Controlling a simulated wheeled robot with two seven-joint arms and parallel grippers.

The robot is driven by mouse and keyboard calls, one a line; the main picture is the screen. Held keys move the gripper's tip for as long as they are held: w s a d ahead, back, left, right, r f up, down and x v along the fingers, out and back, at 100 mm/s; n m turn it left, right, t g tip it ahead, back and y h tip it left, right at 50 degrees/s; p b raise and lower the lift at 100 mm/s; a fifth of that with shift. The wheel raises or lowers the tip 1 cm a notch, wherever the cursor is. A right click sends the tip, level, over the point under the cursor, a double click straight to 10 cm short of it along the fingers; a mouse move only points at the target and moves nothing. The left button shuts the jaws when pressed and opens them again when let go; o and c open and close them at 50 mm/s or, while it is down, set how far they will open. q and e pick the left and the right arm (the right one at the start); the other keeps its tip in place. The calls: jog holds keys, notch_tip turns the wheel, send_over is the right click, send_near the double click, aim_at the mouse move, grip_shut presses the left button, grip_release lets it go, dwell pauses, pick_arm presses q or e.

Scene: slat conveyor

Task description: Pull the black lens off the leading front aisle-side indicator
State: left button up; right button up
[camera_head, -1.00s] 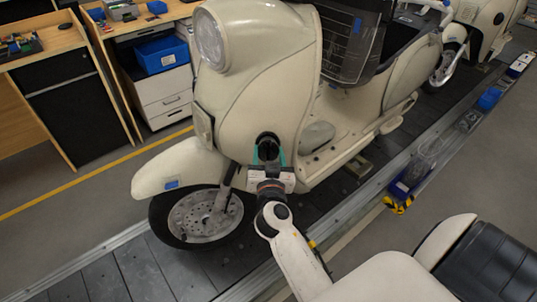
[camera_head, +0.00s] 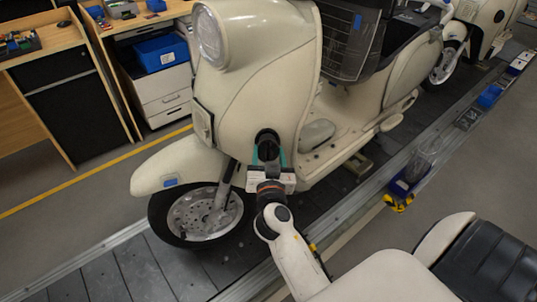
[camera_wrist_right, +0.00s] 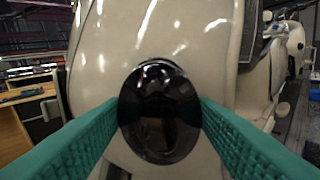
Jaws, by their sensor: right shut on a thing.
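The leading cream scooter (camera_head: 255,100) stands on the slat conveyor. Its black lens (camera_wrist_right: 159,112) sits on the front aisle-side of the cream body, round and glossy in the right wrist view. In the head view the lens (camera_head: 267,138) shows just above my right gripper (camera_head: 268,152). The green ribbed fingers of my right gripper (camera_wrist_right: 160,120) are shut on the lens, one on each side. Whether the lens is still seated against the body cannot be told. My left gripper is not in view.
The front wheel (camera_head: 205,212) and fender (camera_head: 180,168) are left of my right arm. A blue bin (camera_head: 410,183) lies along the conveyor's aisle edge. Another scooter (camera_head: 480,30) stands behind. Wooden desks (camera_head: 40,60) stand at the left, beyond a yellow floor line.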

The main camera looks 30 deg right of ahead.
jog(key=shift+s+a, duration=0.25)
jog(key=shift+s, duration=0.2)
dwell(0.7)
jog(key=shift+s+a+b, duration=0.2)
jog(key=shift+s+b, duration=0.1)
jog(key=shift+b, duration=0.2)
jog(key=shift+s+a+r, duration=0.1)
jog(key=shift+s+a, duration=0.2)
jog(key=shift+s, duration=0.2)
